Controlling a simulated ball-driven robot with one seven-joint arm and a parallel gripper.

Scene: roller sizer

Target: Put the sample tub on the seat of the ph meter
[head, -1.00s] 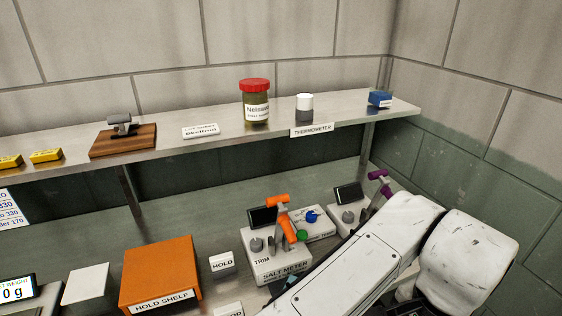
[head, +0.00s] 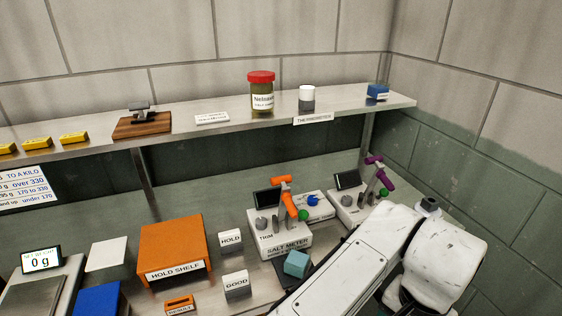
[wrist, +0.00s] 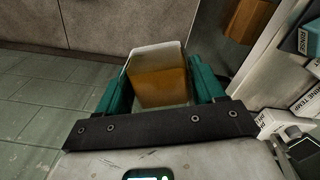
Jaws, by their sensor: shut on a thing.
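In the wrist view my gripper (wrist: 160,85) has its two teal fingers on either side of a pale, open-topped tub (wrist: 158,50) with orange-brown contents, and is shut on it. The head view does not show the gripper or tub; my white arm covers that area. A meter with a purple handle (head: 375,160) stands at the back right of the counter, partly behind my arm. Its name label is hidden, so I cannot confirm it is the ph meter; its seat is not visible. The salt meter (head: 285,247), with an orange handle, stands to its left.
A teal block (head: 297,263) lies on a dark pad before the salt meter. The orange hold shelf (head: 170,235), HOLD block (head: 231,241) and GOOD block (head: 237,285) stand left. The wall shelf (head: 220,125) runs above. The wrist view shows labelled items (wrist: 300,95) at right.

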